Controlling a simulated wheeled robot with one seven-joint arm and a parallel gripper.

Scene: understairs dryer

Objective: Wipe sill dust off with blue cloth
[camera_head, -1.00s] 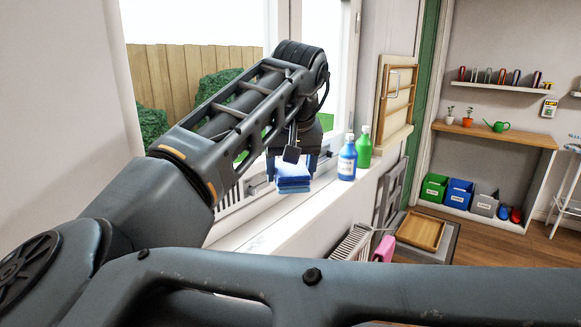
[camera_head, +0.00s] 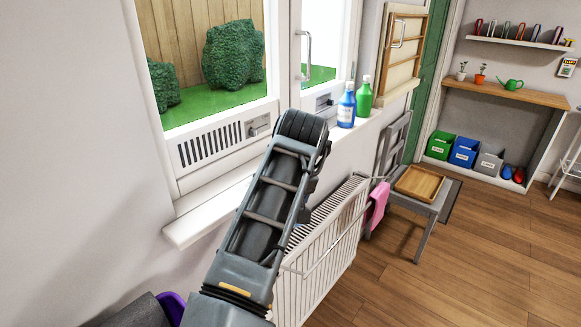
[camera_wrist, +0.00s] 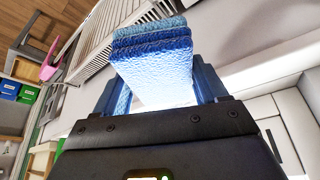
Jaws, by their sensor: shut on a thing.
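The blue cloth (camera_wrist: 155,65) shows in the wrist view as a folded, layered block, darker and lighter blue. My gripper (camera_wrist: 158,82) is shut on it, with a finger on each side. In the head view my arm hides the gripper and most or all of the cloth. The white window sill (camera_head: 200,217) runs below the window, and my arm covers part of it. I cannot make out dust on the visible part. In the wrist view the cloth is seen against the radiator; whether it touches anything is unclear.
A blue bottle (camera_head: 346,106) and a green bottle (camera_head: 364,100) stand at the sill's far end. A white radiator (camera_head: 325,250) is below the sill, with a pink cloth (camera_head: 378,203) at its far end. A grey chair (camera_head: 440,200) holds a wooden tray (camera_head: 421,183). Floor to the right is clear.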

